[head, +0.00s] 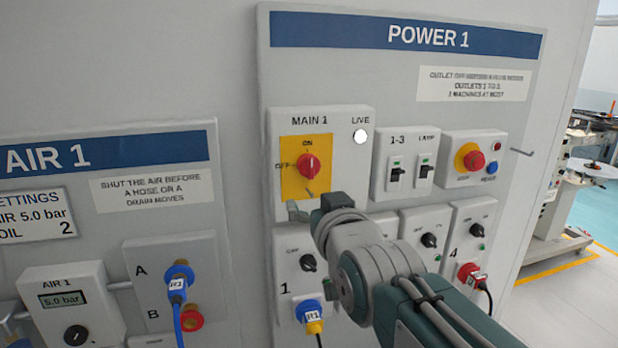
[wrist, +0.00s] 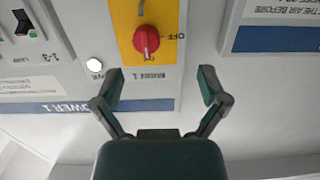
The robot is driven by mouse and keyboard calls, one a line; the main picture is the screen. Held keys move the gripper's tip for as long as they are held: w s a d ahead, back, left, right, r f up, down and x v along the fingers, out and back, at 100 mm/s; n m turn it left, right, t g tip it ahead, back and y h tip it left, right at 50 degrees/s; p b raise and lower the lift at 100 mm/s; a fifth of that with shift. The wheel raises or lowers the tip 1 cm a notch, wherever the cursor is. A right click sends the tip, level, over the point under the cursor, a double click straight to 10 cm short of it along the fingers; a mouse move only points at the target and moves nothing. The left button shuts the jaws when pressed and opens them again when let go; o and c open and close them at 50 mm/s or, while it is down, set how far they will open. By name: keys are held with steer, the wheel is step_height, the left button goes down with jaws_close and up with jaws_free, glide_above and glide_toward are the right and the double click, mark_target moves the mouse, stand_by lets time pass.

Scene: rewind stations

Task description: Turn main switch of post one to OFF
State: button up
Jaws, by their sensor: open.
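The main switch (head: 308,167) of post one is a red rotary knob on a yellow plate, on the panel box marked MAIN 1. ON is printed above it and OFF to its left. Its grip looks upright, in line with ON. The round white lamp (head: 361,136) marked LIVE looks bright. My gripper (head: 312,207) is just below the knob in the head view, covering the plate's lower edge. In the wrist view, which is upside down, my gripper (wrist: 162,78) is open and empty, and the knob (wrist: 146,43) lies beyond the fingertips, apart from them.
Breakers 1-3 (head: 397,172) and a red push button (head: 474,161) sit to the right. Outlet boxes with small knobs and plugs (head: 310,314) lie below, partly behind my arm. The AIR 1 panel (head: 105,160) is at left. Bare wall shows between the panels.

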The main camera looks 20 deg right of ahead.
mark_target(312, 168)
steer(key=shift+t, duration=0.4)
steer(key=w, duration=0.2)
steer(key=w+r, duration=0.1)
steer(key=w, duration=0.2)
steer(key=w+d, duration=0.1)
steer(key=w, duration=0.2)
steer(key=shift+w+r, duration=0.1)
steer(key=shift+r, duration=0.15)
steer(key=shift+w+d, duration=0.35)
steer(key=shift+w, duration=0.25)
steer(key=shift+w+d, duration=0.3)
steer(key=shift+w, duration=0.3)
steer(key=shift+w+d, duration=0.15)
steer(key=shift+d, duration=0.1)
steer(key=shift+a, duration=0.45)
steer(key=c, duration=1.1)
steer(key=shift+d, duration=0.2)
steer(key=shift+c, duration=0.2)
